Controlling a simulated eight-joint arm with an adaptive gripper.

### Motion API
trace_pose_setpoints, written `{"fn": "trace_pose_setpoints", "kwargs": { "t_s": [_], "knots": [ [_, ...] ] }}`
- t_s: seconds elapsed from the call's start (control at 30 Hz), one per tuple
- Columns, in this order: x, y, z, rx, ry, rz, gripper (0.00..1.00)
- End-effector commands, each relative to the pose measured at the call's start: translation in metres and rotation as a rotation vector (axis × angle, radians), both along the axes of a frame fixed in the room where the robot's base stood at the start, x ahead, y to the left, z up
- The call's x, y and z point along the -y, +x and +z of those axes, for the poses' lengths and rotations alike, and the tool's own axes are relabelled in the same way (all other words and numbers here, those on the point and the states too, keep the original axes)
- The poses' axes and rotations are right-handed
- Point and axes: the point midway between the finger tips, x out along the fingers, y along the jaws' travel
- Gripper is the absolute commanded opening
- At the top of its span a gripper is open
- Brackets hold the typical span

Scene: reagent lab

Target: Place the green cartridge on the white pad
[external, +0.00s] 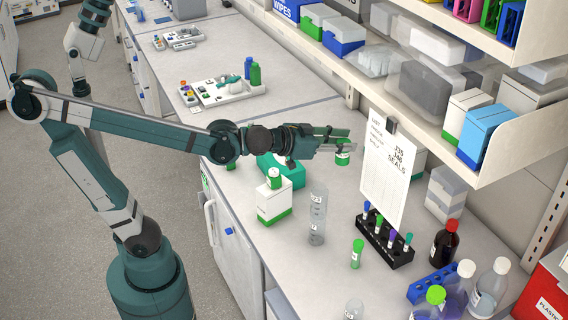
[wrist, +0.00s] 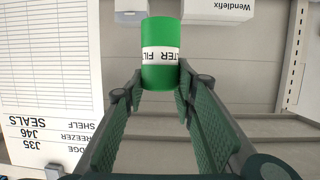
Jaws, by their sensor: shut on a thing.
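A green cartridge (external: 343,158) with a white label band is at the end of my gripper (external: 340,143), raised above the bench beside the hanging paper sheet. In the wrist view, the cartridge (wrist: 160,68) sits between the fingertips of my gripper (wrist: 161,88), which are shut on its near end. Part of its label text is readable. A similar green cylinder (external: 273,180) stands on a white-and-green box (external: 274,204) at the bench's left edge. I cannot clearly pick out a white pad in either view.
A paper sheet (external: 385,175) hangs from the shelf close to my gripper. Below are a clear cylinder (external: 317,215), a green vial (external: 357,253), a black tube rack (external: 385,243) and bottles (external: 444,243). A white tray (external: 222,91) sits farther back. Bare bench lies between.

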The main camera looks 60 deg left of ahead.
Motion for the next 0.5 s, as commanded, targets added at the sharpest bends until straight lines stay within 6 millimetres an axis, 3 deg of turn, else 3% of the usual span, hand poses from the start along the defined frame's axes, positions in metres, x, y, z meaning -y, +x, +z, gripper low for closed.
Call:
{"fn": "trace_pose_setpoints", "kwargs": {
  "t_s": [0.5],
  "knots": [
    [-0.100,0.024,-0.040,0.001,0.000,0.102,0.14]
  ]
}}
